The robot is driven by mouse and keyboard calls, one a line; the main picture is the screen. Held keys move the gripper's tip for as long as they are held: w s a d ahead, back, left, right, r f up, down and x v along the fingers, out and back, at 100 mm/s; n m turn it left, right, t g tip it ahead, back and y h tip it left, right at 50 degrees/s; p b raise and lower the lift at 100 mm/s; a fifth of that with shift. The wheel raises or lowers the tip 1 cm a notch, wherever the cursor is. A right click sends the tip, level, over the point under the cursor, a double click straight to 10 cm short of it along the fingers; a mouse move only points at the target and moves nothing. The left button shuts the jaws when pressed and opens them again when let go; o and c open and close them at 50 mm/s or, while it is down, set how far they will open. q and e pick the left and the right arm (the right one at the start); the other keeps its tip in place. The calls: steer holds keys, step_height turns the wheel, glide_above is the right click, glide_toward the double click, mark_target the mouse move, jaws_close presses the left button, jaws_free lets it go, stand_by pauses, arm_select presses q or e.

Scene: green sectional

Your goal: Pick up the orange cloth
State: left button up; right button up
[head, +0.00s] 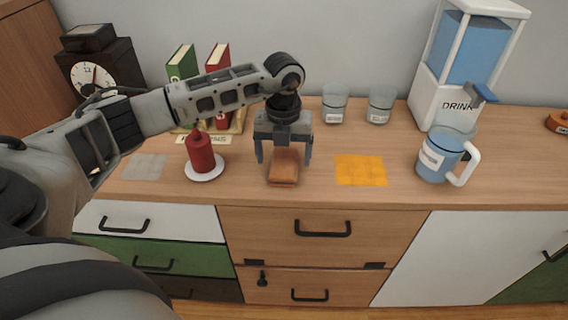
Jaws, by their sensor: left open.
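The orange cloth (361,170) is a flat yellow-orange square lying on the wooden counter, right of centre. My left gripper (284,158) points down over the counter, to the left of the cloth and apart from it. Its two fingers are spread on either side of a small brown-orange block-like object (283,170); I cannot tell whether they touch it. My right gripper is not in view.
A red candle-like bottle on a white saucer (205,173) and a grey cloth (144,167) lie left of the gripper. Two glasses (334,104) stand behind. A blue mug (437,158) and drink dispenser (458,65) stand right. The counter around the orange cloth is clear.

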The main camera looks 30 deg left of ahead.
arm_select(q)
steer(key=shift+f, duration=1.25)
steer(key=c, duration=1.1)
steer(key=shift+w+r, duration=0.1)
steer(key=shift+r, duration=0.35)
step_height(320, 180, up, 2)
steer(key=shift+r+b, duration=0.2)
steer(key=shift+b, duration=0.15)
steer(key=s+d+r, duration=0.1)
steer(key=r, duration=0.1)
steer(key=s+d+r, duration=0.2)
steer(key=r, duration=0.1)
steer(key=shift+s+d+r, duration=0.15)
steer(key=shift+s+r, duration=0.2)
steer(key=s+d+r, duration=0.1)
steer(key=s+d, duration=0.1)
steer(key=s+d+r, duration=0.1)
steer(key=s+d, duration=0.1)
steer(key=s+d+r+b, duration=0.1)
steer(key=s+d+r, duration=0.1)
steer(key=s, duration=0.1)
